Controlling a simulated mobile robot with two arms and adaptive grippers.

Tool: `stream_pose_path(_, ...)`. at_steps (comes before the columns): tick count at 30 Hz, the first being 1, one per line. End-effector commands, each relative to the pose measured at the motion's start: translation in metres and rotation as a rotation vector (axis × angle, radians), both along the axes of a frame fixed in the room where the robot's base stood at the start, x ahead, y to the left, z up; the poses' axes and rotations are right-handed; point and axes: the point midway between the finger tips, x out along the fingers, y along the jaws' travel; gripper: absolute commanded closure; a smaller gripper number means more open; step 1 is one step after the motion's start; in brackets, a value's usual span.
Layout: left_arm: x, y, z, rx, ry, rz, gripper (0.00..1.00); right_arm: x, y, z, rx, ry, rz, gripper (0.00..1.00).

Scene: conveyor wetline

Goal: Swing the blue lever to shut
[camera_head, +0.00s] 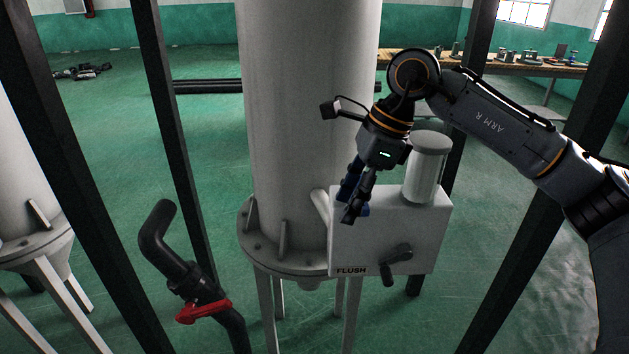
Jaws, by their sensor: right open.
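My right gripper (352,212) comes in from the right and points down in front of the white FLUSH box (420,225). Its jaws are open. The blue lever (347,188) shows only in part, as blue pieces beside and behind the dark fingers at the box's upper left. The fingers overlap it in this view, and I cannot tell whether they touch it. The lever's pivot and full angle are hidden by the gripper. My left gripper is out of view.
A large grey tank (300,110) stands just left of the box. A black crank handle (398,256) is on the box front, and a grey cylinder (425,168) tops it. A black pipe with a red handle (203,311) is at lower left. Dark frame posts (170,130) flank the space.

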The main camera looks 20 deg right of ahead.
Motion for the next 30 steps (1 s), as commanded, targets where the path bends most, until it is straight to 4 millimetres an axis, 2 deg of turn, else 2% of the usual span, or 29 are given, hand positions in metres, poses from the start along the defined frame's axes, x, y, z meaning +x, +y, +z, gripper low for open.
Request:
stream_pose_path(1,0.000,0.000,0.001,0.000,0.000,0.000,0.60,0.004,-0.008,0.003,-0.009,-0.010,-0.023,0.56)
stream_pose_path(11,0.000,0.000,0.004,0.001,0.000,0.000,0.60,0.004,-0.010,0.006,-0.010,-0.006,-0.022,0.56)
stream_pose_path(24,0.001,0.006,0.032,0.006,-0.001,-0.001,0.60,0.000,-0.021,0.049,-0.007,-0.010,-0.019,0.56)
stream_pose_path(30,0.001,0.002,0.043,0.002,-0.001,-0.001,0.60,-0.003,-0.026,0.065,-0.007,-0.005,-0.013,0.56)
